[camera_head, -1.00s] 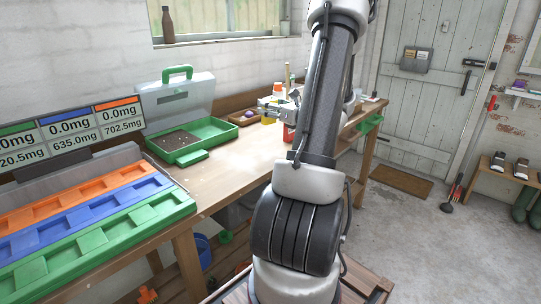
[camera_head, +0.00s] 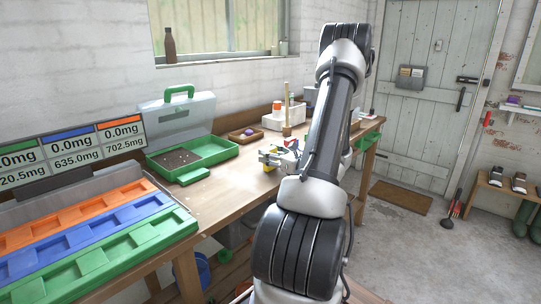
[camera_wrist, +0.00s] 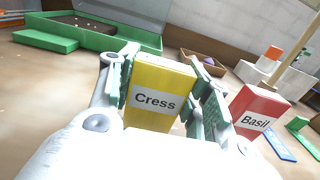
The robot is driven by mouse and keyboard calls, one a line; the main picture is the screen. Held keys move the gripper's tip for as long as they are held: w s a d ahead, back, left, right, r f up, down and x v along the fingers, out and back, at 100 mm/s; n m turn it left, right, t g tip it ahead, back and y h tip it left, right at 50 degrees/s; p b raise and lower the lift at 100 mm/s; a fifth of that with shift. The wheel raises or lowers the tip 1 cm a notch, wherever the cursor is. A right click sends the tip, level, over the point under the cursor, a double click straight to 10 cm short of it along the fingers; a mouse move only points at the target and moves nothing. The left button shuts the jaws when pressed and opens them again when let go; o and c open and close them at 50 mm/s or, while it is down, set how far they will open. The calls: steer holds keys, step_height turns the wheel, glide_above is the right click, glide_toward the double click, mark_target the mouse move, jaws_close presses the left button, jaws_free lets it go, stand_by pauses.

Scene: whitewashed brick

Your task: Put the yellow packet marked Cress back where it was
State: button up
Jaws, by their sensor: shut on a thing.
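The yellow packet marked Cress (camera_wrist: 158,92) is upright between the fingers of my gripper (camera_wrist: 165,84) in the wrist view. My gripper is shut on it, with a green-padded finger on each side. In the head view my gripper (camera_head: 271,155) is low over the middle of the wooden bench, with a bit of the yellow packet (camera_head: 269,168) showing under it. I cannot tell whether the packet touches the bench. A red packet marked Basil (camera_wrist: 259,112) stands just right of my gripper in the wrist view, apart from the Cress packet.
A green seed case (camera_head: 213,150) with its lid up stands left of my gripper. A small wooden tray (camera_head: 245,136) is behind it, with white pots (camera_head: 274,121) to its right. Blue (camera_wrist: 279,146) and green pieces lie beyond Basil. Bare bench (camera_head: 222,200) lies in front.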

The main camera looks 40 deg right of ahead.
steer(key=shift+f, duration=0.15)
steer(key=o, duration=1)
